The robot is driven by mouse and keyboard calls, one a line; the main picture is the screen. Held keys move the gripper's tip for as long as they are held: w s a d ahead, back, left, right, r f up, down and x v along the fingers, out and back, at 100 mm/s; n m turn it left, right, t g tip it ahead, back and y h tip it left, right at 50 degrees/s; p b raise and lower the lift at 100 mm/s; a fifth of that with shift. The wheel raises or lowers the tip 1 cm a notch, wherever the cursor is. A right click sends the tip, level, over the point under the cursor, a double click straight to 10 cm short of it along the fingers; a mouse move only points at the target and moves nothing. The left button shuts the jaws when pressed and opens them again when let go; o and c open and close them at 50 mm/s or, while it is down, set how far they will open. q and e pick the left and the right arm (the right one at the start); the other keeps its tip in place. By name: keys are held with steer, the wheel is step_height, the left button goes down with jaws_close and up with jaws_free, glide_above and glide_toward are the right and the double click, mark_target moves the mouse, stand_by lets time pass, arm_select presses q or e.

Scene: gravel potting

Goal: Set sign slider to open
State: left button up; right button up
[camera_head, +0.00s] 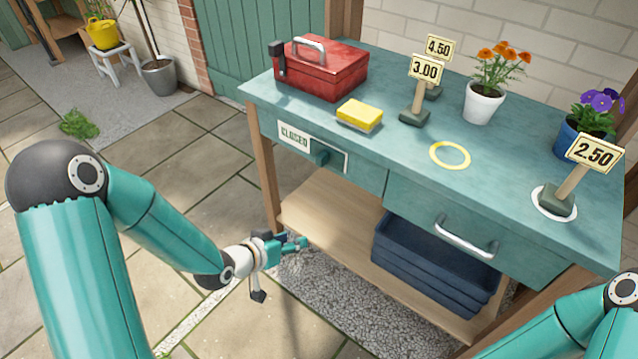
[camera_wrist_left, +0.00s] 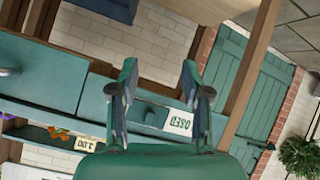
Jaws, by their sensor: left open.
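The word CLOSED (camera_head: 294,136) shows to the left of the knob. My left gripper (camera_head: 292,244) is open and empty, below and in front of the table, apart from the slider. In the left wrist view, the picture is turned over; the CLOSED sign (camera_wrist_left: 179,122) and knob (camera_wrist_left: 150,117) show between my spread fingers (camera_wrist_left: 158,75). The word OPEN does not show. My right arm enters at the lower right, its gripper out of frame.
On the table (camera_head: 400,165) are a red toolbox (camera_head: 322,70), a yellow sponge (camera_head: 359,116), price signs, a yellow ring (camera_head: 450,155) and potted flowers. A drawer handle (camera_head: 466,236) sticks out to the right. Blue crates (camera_head: 435,262) stand on the lower shelf (camera_head: 335,225).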

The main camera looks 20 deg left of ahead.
arm_select(q)
steer(key=w+a+r+m+t+b, duration=0.2)
steer(key=w+a+r+t+b, duration=0.1)
steer(key=r+t+b, duration=0.15)
steer(key=m+t+h+b, duration=0.2)
steer(key=t+b, duration=0.1)
steer(key=b, duration=0.1)
glide_toward(318, 159)
steer(key=shift+g, duration=0.25)
steer(key=x, duration=1)
steer(key=shift+r, duration=0.15)
arm_select(e)
step_height(318, 159, down, 12)
steer(key=shift+r, duration=0.15)
steer(key=shift+s, duration=0.1)
arm_select(q)
steer(key=shift+a, duration=0.1)
jaws_close()
